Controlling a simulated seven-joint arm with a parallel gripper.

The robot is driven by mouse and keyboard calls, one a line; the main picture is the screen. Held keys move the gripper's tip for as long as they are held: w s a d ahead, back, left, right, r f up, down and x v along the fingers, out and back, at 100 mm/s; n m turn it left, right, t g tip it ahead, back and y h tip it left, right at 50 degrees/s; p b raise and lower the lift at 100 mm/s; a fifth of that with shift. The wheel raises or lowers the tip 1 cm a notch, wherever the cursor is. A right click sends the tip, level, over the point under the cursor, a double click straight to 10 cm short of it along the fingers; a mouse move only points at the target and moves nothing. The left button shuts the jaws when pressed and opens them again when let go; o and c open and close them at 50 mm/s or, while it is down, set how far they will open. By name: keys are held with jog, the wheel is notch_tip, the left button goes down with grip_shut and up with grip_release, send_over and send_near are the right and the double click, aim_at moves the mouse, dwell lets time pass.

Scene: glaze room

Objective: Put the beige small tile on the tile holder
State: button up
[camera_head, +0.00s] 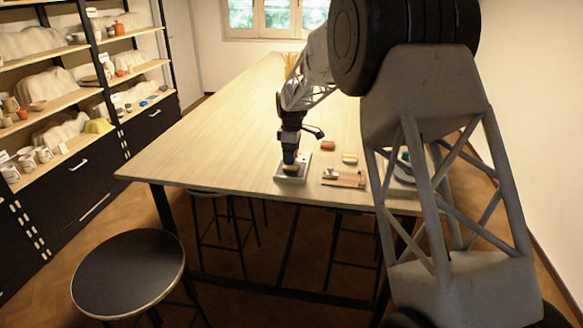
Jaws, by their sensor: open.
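My gripper (290,161) points down over a small pale grey tray (298,178) near the front edge of the table. Its jaws are open. A small tan or beige piece shows low at the fingertips, over the tray; the gripper partly hides it, and I cannot tell whether it touches the tray. Another small beige-orange tile (349,159) lies flat to the right of the gripper. A low wooden piece (346,181), which looks like the tile holder, lies to the right of the tray, with a small pale and dark item at its left end.
A red-orange tile (327,146) lies behind the beige-orange one. A greyish dish (401,184) with something green near it is partly hidden by my arm. The long table (215,130) is clear to the left. A round stool (130,270) and shelves stand left.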

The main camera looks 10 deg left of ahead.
jog(key=shift+w+f, duration=0.1)
jog(key=shift+f, duration=2.1)
jog(key=c, duration=1.1)
jog(key=shift+r, duration=0.15)
jog(key=shift+r, duration=1.45)
jog(key=shift+s+r, duration=0.2)
jog(key=s+d, duration=0.2)
jog(key=s, duration=0.2)
jog(key=s+d+r, duration=0.1)
jog(key=s+d, duration=0.1)
jog(key=s, duration=0.3)
jog(key=s+d, duration=0.2)
jog(key=s, duration=0.3)
jog(key=shift+s+r, duration=0.2)
